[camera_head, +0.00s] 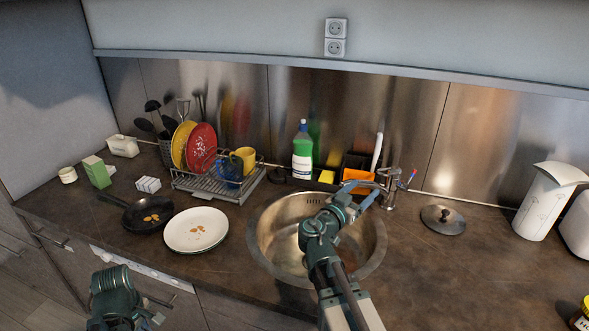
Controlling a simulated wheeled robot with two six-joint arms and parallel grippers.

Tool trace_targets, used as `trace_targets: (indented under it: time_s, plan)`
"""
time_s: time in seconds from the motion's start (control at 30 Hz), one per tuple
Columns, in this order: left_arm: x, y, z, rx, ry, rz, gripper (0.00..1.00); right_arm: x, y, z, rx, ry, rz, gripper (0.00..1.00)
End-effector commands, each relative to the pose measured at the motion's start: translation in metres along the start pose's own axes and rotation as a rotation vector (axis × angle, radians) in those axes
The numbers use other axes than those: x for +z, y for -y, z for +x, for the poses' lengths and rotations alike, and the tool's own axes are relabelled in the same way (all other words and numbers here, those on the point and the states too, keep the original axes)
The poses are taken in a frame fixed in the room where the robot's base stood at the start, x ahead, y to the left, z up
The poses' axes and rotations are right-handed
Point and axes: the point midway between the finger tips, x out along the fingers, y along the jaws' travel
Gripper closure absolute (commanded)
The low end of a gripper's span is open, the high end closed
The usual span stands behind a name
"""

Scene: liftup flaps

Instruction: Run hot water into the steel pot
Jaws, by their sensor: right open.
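The round steel sink (268,244) is set into the brown counter. I cannot make out a separate steel pot; my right arm covers part of the basin. The chrome faucet (391,184) stands at the sink's back right, with a small lever marked red and blue (409,178). My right gripper (368,196) is open over the back right of the sink, close to the faucet; I cannot tell if it touches it. A lid with a dark knob (443,220) lies right of the faucet. My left gripper (158,315) is low at the left, in front of the counter; its jaws are unclear.
A dish rack (215,184) with plates and mugs stands left of the sink. A white plate (196,230) and black pan (148,213) lie before it. A soap bottle (302,155) and orange sponge (357,175) stand behind. A white jug (541,205) stands right. The right front counter is mostly clear.

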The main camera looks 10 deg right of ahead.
Motion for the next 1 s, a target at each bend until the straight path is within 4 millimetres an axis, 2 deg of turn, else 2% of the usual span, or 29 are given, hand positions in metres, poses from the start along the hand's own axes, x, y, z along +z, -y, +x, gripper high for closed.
trace_targets:
  time_s: [0.4, 0.53, 0.73, 1.0]
  plan:
    - [0.000, 0.000, 0.000, -0.001, 0.000, 0.000, 1.00, 0.000, 0.001, 0.075, 0.004, 0.002, -0.001, 0.29]
    - [0.000, 0.000, 0.000, -0.001, 0.000, 0.000, 1.00, 0.000, 0.000, 0.094, 0.004, 0.002, -0.001, 0.29]
    - [0.000, 0.000, 0.000, -0.001, 0.000, 0.000, 1.00, 0.001, 0.000, 0.110, 0.003, 0.002, -0.001, 0.29]
    - [0.000, 0.000, 0.000, -0.001, 0.000, 0.000, 1.00, 0.001, 0.000, 0.114, 0.001, 0.002, -0.001, 0.29]
